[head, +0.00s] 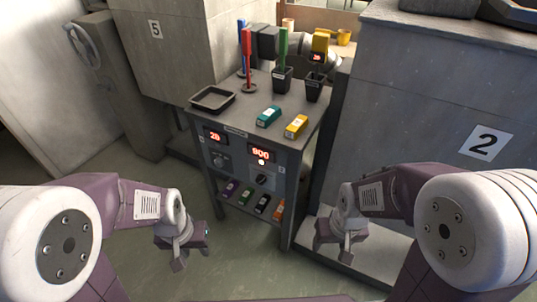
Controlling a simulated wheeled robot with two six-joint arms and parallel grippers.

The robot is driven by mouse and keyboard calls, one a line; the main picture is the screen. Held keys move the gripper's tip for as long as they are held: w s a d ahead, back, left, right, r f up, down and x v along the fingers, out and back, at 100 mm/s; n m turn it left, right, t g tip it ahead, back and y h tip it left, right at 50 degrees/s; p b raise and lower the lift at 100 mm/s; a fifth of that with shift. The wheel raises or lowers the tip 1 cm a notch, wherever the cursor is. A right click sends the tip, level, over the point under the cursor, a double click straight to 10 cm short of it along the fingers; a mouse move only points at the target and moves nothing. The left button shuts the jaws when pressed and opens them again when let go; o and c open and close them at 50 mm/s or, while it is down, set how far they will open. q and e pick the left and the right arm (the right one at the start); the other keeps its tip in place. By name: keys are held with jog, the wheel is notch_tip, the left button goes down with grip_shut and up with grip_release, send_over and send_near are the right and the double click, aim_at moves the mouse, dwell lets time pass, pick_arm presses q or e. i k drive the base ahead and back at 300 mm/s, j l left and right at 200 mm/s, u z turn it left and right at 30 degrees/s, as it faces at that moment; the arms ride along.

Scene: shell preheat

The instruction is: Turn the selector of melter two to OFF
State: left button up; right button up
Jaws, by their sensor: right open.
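The melter bench (262,143) stands ahead with two control panels on its front. The right panel has a red display (261,153) reading about 900, with a small lit lamp (262,162) under it. Below that is a dark selector knob (261,179); its setting is too small to read. The left panel has a display (215,136) reading about 20 and its own knob (219,160). My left gripper (193,250) hangs low, left of the bench, apparently open and empty. My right gripper (335,249) is open and empty, low and right of the bench. Neither touches the bench.
Several coloured blocks lie on the lower shelf (246,201). A large grey cabinet marked 2 (400,120) stands close on the right. Floor in front is clear.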

aim_at(261, 180)
jog(key=i+u, duration=0.1)
jog(key=u, duration=0.3)
jog(key=i+l+u, duration=0.1)
jog(key=u, duration=0.35)
jog(key=i+l+u, duration=0.1)
jog(key=l+u, duration=0.15)
jog(key=u, duration=0.15)
